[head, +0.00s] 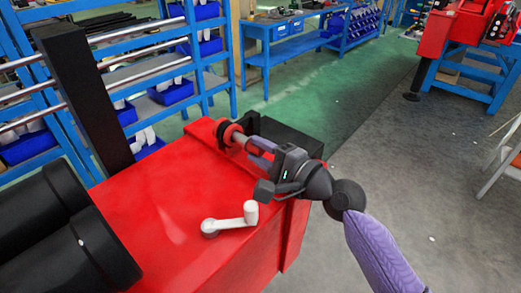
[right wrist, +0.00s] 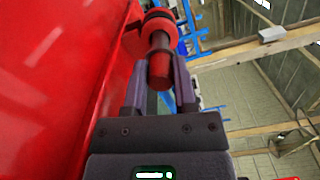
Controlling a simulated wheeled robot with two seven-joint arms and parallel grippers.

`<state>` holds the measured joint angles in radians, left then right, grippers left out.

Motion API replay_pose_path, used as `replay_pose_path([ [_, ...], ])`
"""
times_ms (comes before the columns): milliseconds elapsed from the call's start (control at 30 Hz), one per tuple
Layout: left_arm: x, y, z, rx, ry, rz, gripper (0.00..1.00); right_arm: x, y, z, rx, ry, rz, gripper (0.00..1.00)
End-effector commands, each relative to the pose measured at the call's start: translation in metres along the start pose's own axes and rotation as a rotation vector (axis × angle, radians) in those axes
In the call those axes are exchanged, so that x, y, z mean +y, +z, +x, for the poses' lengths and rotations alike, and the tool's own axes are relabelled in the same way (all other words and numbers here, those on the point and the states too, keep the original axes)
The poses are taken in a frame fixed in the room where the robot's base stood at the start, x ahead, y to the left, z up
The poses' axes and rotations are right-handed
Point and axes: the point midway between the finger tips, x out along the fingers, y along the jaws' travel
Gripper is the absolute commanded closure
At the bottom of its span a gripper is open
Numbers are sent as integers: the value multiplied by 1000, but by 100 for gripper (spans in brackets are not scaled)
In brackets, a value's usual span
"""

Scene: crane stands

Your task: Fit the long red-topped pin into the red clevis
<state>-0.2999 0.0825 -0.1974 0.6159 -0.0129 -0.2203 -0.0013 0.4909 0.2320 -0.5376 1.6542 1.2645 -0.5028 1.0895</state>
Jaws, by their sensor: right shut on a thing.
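My right gripper (head: 262,154) is above the back right part of a red machine housing and is shut on the long pin (head: 240,140). In the right wrist view the pin's red top (right wrist: 160,70) sits between the fingers (right wrist: 160,88), and its grey shaft points away from the gripper. The shaft's far end meets a round red and black fitting (right wrist: 158,22), which looks like the red clevis and also shows in the head view (head: 229,134). I cannot tell how deep the shaft sits in it. My left gripper is not in view.
The red housing (head: 160,205) carries a white crank handle (head: 235,219) just in front of my right gripper. Blue shelves with bins (head: 170,92) are behind; grey floor is open at right.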

Motion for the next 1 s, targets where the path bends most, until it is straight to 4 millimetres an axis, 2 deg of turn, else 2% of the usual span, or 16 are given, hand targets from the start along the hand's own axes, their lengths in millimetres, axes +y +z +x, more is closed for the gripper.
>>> replay_pose_path([
  [433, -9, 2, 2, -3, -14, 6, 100, 0, 0, 9, 0, -2, 0, 100],
  [1000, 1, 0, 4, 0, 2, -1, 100, 0, 0, 20, -1, -2, 0, 100],
])
